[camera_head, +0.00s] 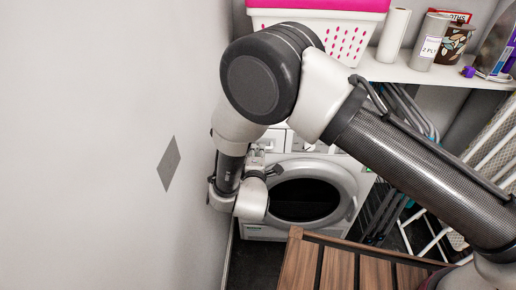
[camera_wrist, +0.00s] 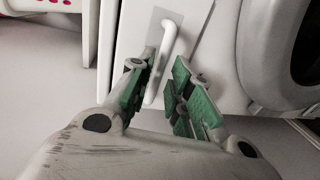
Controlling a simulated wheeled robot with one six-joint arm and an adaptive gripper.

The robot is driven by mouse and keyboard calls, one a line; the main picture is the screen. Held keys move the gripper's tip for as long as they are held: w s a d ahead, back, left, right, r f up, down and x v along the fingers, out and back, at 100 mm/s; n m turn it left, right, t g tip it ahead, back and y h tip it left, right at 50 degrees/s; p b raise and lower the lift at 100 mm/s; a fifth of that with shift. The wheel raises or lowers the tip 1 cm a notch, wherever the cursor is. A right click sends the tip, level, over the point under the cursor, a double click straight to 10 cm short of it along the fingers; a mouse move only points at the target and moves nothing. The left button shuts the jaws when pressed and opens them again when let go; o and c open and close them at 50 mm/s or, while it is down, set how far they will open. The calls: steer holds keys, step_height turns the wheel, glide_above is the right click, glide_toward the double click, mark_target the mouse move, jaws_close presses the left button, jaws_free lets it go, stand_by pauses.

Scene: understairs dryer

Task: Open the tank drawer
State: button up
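The white dryer (camera_head: 347,178) stands at the end of the narrow space, its round dark door facing out. The tank drawer front (camera_head: 273,138) is at its upper left, partly hidden by my arm. In the wrist view, a white bar handle (camera_wrist: 167,48) stands out from the drawer's pale front (camera_wrist: 130,35). My gripper (camera_wrist: 168,62) is open, with green pads on both fingers. The handle lies between the fingers, close to the left one in the picture; I cannot tell whether they touch. In the head view, my gripper (camera_head: 264,160) is small at the dryer's upper left.
A plain wall (camera_head: 90,130) runs close along the left. A shelf (camera_head: 400,70) above the dryer holds a white and pink basket (camera_head: 315,25), a paper roll (camera_head: 394,35) and cans. Folded racks (camera_head: 400,205) stand at right. A slatted wooden surface (camera_head: 340,268) is in front.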

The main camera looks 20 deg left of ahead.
mark_target(258, 147)
steer(key=shift+x, duration=1.85)
steer(key=shift+c, duration=0.3)
jaws_close()
steer(key=shift+s, duration=0.1)
steer(key=f+v, duration=0.2)
steer(key=v, duration=0.9)
steer(key=f+v, duration=0.2)
steer(key=v, duration=0.9)
steer(key=shift+s+d, duration=0.25)
steer(key=shift+s, duration=0.15)
steer(key=shift+f, duration=0.15)
steer(key=shift+o, duration=0.3)
jaws_free()
